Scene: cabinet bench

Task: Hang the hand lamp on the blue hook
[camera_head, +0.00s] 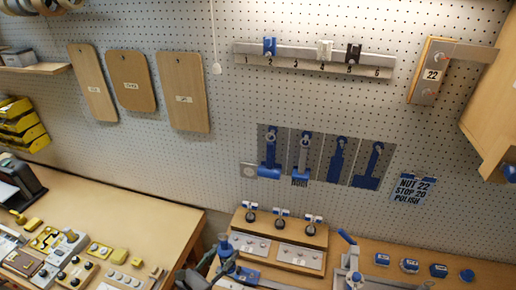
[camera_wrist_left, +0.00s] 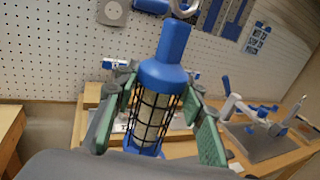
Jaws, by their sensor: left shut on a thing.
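The hand lamp (camera_wrist_left: 160,100) has a blue handle on top and a black wire cage around a pale tube. In the left wrist view it stands roughly upright between the green-padded fingers of my left gripper (camera_wrist_left: 160,120), which is shut on it. The blue hook (camera_head: 269,46) is at the left of the wall rail, well above the lamp, and looks empty. My right gripper is out of view.
The rail (camera_head: 300,58) also bears a white hook (camera_head: 324,50) and a black hook (camera_head: 353,53). Blue-handled tools (camera_head: 270,150) hang below it. A control box (camera_head: 280,235) and a blue-levered device (camera_head: 350,265) stand on the bench. The pegboard between rail and tools is clear.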

